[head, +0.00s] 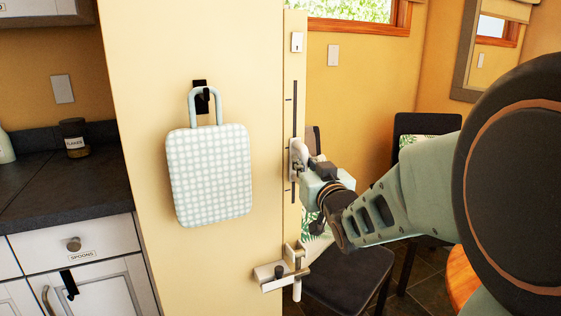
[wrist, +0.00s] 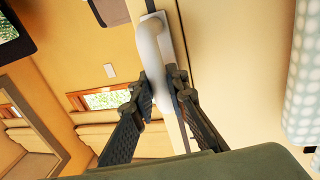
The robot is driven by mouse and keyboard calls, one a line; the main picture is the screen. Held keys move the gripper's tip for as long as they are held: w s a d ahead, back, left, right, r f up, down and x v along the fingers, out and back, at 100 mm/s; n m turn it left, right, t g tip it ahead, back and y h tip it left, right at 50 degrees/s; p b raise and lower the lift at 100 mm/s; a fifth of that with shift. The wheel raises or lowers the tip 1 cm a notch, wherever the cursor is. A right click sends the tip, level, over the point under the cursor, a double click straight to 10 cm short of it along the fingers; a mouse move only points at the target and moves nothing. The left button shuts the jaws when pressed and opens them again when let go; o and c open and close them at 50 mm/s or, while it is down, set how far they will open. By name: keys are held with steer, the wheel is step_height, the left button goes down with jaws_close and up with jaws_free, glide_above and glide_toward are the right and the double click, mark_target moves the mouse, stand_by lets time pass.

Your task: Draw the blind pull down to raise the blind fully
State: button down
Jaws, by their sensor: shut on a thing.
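The blind pull (head: 297,148) is a pale, rounded handle on a dark vertical slot (head: 294,100) in the edge of the cream wall. It sits a little below the slot's middle, with slot showing above and below. My gripper (head: 304,162) comes from the right and is shut on it. In the wrist view the white handle (wrist: 151,42) runs between the two dark fingers of my gripper (wrist: 162,92), one on each side. The window (head: 355,12) is cut off at the top of the head view, so its blind is hidden there.
A dotted pale bag (head: 209,172) hangs from a black hook left of the slot. A latch-like metal fitting (head: 281,273) sticks out below it. Dark chairs (head: 350,280) and a wooden table edge (head: 462,275) stand at right. A dark counter (head: 60,165) is at left.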

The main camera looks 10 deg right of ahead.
step_height(320, 180, down, 9)
steer(key=b, duration=0.6)
steer(key=shift+f+b, duration=0.2)
steer(key=shift+b, duration=0.2)
steer(key=c, duration=2)
jaws_free()
steer(key=shift+o, duration=0.6)
steer(key=shift+r, duration=0.15)
steer(key=shift+r, duration=0.1)
